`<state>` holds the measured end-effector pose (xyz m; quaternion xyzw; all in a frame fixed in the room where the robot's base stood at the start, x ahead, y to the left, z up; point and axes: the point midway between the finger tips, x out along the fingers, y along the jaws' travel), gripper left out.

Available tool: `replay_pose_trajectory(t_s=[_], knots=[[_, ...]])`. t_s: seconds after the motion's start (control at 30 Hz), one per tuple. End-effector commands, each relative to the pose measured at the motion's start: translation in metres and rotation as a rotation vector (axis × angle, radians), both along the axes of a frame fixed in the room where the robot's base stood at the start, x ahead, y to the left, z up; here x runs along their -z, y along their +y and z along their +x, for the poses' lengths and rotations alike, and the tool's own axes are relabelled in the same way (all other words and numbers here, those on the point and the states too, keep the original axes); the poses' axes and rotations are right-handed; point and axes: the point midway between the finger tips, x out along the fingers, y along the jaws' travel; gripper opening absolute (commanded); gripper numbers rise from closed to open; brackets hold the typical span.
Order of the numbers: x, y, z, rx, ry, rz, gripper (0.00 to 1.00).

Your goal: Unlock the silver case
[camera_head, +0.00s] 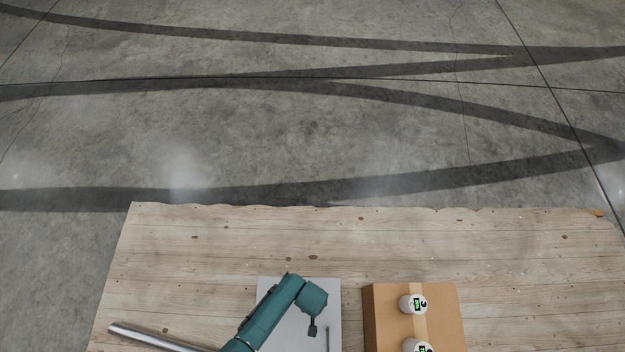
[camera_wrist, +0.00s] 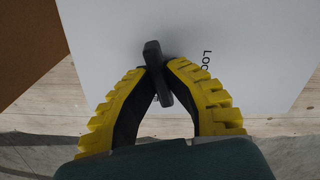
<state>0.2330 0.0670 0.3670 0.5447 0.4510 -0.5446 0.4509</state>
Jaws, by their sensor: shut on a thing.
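The silver case (camera_head: 333,308) lies on the wooden table at the front, partly hidden under my arm and cut off by the bottom edge. In the wrist view its pale grey face (camera_wrist: 250,45) fills most of the picture, with the letters "LOC" printed on it and the rest of the word hidden. My gripper (camera_wrist: 159,84), with yellow and black fingers, is shut on a dark lever-like piece (camera_wrist: 153,53) over this face. I cannot tell whether the piece is a key or a latch. In the head view my gripper (camera_head: 313,328) is small and dark, over the case.
A cardboard box (camera_head: 380,318) stands right of the case, with two white round items (camera_head: 412,304) on its tape; its brown side shows in the wrist view (camera_wrist: 25,40). A metal tube (camera_head: 160,338) lies at the left. The back of the wooden table (camera_head: 230,235) is clear.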

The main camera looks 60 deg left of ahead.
Motion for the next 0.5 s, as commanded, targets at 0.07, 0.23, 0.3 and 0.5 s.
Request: replay_pose_trajectory(t_s=[0.07,0.23,0.3,0.5], knots=[[0.0001,-0.0010,-0.0019,0.061,0.004,-0.001,0.00],[0.0005,-0.0008,-0.0017,0.172,0.003,-0.001,0.00],[0.0007,-0.0009,-0.0017,0.208,0.003,-0.001,0.00],[0.0012,-0.0010,-0.0018,0.274,0.003,-0.001,0.00]])
